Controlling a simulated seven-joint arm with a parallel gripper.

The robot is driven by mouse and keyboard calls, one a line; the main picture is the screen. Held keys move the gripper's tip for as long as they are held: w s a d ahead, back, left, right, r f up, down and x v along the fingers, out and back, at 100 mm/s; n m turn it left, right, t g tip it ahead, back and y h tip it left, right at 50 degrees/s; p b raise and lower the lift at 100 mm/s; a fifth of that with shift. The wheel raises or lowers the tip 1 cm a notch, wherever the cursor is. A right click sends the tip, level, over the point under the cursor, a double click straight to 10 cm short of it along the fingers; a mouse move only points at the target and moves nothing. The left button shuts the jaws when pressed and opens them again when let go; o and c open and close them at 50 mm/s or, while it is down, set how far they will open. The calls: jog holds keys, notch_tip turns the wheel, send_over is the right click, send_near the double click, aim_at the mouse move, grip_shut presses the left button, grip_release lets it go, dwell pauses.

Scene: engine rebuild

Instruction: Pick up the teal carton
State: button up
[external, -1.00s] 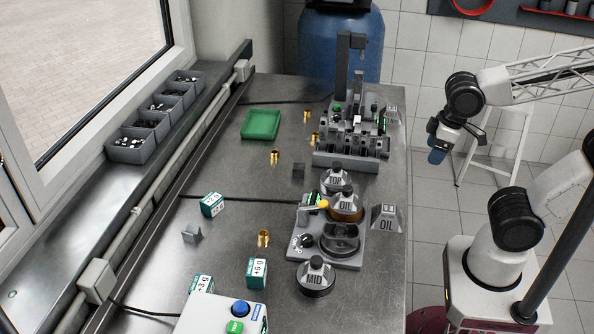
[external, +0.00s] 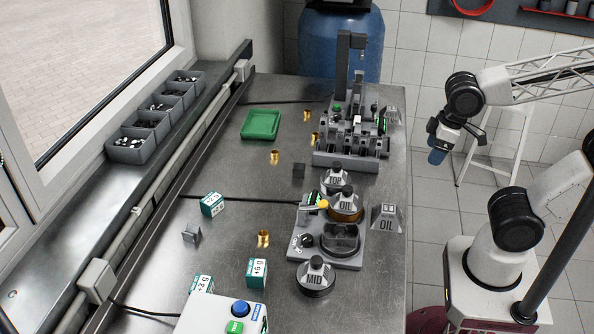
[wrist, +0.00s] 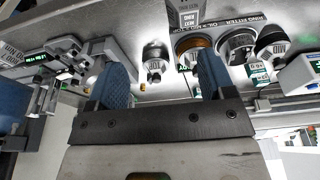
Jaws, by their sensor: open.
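Three small teal-and-white cartons with printed gram labels stand on the left part of the steel bench. One carton (external: 212,204) is farthest back, one carton (external: 257,273) is nearer the front, and one carton (external: 200,285) is at the front left, partly hidden by a button box. My gripper (external: 437,156) hangs off the bench's right side, well apart from all of them. In the wrist view its two blue-padded fingers (wrist: 164,78) are spread with nothing held between them.
A grey fixture (external: 335,245) with a yellow-tipped lever and dark-topped pots stands right of the cartons. The engine block (external: 352,148) is behind it, a green tray (external: 261,125) at back left. Brass sleeves (external: 263,238) stand about. The button box (external: 222,315) is at the front.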

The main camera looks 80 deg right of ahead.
dwell(0.3)
jog(key=w+a+m+g+y, duration=0.1)
jog(key=w+a+m+y, duration=0.15)
jog(key=w+a, duration=0.45)
jog(key=w+a+m+g+y, duration=0.1)
jog(key=w+a+m+y, duration=0.2)
jog(key=w, duration=0.8)
jog(key=w+a+m+g+y, duration=0.1)
jog(key=w+a+m+y, duration=0.1)
jog(key=w+a, duration=0.55)
jog(key=w+a+f+m+y, duration=0.2)
jog(key=w+a+f, duration=0.3)
jog(key=w, duration=0.4)
jog(key=w+a+f+m+y, duration=0.2)
jog(key=w+a+f+m, duration=0.2)
jog(key=w, duration=0.5)
jog(key=w+a+f+m+y, duration=0.2)
jog(key=w+a+f+m, duration=0.1)
jog(key=w+a+f, duration=0.4)
jog(key=shift+w+a+f+m, duration=0.1)
jog(key=shift+w+f+m, duration=0.1)
jog(key=shift+w, duration=0.6)
jog(key=shift+w+a+f+m, duration=0.1)
jog(key=shift+w+f, duration=0.05)
jog(key=shift+w, duration=0.6)
jog(key=shift+w+a+f, duration=0.15)
jog(key=shift+w+f, duration=0.05)
jog(key=shift+w, duration=0.05)
jog(key=shift+x, duration=1.3)
